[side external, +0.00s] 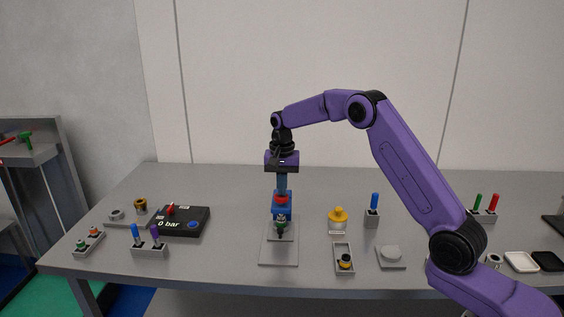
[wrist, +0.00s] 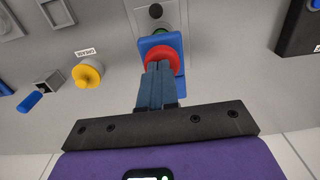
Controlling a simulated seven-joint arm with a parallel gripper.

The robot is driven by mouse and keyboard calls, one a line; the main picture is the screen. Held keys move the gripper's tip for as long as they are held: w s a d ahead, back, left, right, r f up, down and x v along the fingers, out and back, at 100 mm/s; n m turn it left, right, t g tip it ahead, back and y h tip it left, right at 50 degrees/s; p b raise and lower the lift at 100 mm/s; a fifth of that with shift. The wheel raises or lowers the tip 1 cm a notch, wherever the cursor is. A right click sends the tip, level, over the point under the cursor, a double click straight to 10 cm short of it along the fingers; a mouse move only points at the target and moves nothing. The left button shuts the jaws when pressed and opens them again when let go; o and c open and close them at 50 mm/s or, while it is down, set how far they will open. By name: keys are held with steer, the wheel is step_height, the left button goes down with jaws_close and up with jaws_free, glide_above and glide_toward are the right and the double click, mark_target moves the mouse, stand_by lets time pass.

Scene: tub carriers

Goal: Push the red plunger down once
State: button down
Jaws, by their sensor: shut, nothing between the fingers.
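The red plunger (side external: 282,200) sits on top of a blue block (side external: 281,210) on a grey stand with a flat base plate (side external: 279,255). My gripper (side external: 282,189) points straight down over it, its blue fingers shut with nothing between them. In the wrist view the red plunger (wrist: 167,51) shows as a round cap on the blue block, and the tips of my gripper (wrist: 158,66) overlap its near side. The tips are at or just above the cap; I cannot tell if they touch. A green part shows below the block, partly hidden.
A yellow knob labelled grease (side external: 338,215) and a grey holder with a blue peg (side external: 372,212) stand to the right. A black box reading 0 bar (side external: 182,222) stands to the left. A small grey tray (side external: 343,270) lies in front right. The table behind is mostly clear.

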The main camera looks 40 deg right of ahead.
step_height(320, 180, up, 14)
steer(key=shift+f, duration=0.2)
stand_by(0.9)
steer(key=s+a+f+n, duration=0.1)
steer(key=s+a+n, duration=0.55)
steer(key=s, duration=0.35)
steer(key=s+a+f+n, duration=0.1)
steer(key=s+a+n, duration=0.4)
steer(key=s+a, duration=0.4)
steer(key=s+d+f+n, duration=0.2)
steer(key=s+n, duration=0.1)
steer(key=s, duration=0.5)
steer(key=s+d+f+n, duration=0.3)
steer(key=s, duration=0.6)
steer(key=s+d+f+n, duration=0.2)
steer(key=s+d+n, duration=0.1)
steer(key=s, duration=0.6)
steer(key=shift+f+n, duration=0.15)
steer(key=shift+n, duration=0.4)
